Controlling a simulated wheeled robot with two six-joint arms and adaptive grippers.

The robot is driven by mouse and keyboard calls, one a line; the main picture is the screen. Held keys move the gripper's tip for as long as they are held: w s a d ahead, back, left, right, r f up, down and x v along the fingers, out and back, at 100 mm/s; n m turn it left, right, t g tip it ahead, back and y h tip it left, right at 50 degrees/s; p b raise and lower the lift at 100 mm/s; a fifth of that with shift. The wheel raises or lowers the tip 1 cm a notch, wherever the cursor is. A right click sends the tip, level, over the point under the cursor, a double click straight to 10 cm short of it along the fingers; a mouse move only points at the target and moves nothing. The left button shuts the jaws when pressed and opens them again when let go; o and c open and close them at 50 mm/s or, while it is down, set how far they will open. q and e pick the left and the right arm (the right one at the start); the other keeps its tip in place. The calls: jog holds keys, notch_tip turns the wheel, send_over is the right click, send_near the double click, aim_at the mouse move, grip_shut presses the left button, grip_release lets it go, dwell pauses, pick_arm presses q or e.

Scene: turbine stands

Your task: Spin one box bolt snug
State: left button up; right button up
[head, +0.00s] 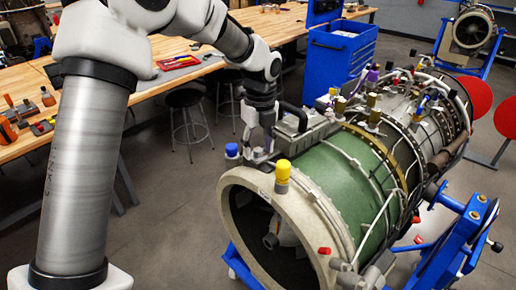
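A turbine engine with a green casing (343,186) lies on a blue wheeled stand (455,245). A grey box (303,127) is mounted on top of it, near the front ring. My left arm reaches in from the left, and my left gripper (257,146) points down at the near-left end of the box. Its fingers are small and dark against the box, so I cannot tell how far apart they are. No box bolt can be made out; the gripper and box fittings cover that spot. My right gripper is out of view.
A blue cap (232,150) and a yellow cap (282,172) stand up from the engine's front, close to the gripper. Pipes and fittings crowd the engine's far end. A wooden bench (165,70), stools (187,98) and a blue cabinet (340,58) stand behind.

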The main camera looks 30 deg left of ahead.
aim_at(258, 149)
pick_arm(q)
jog(key=shift+w+f, duration=0.1)
jog(key=shift+w, duration=0.05)
jog(key=shift+o, duration=0.8)
jog(key=shift+r, duration=0.2)
jog(key=shift+r, duration=2.4)
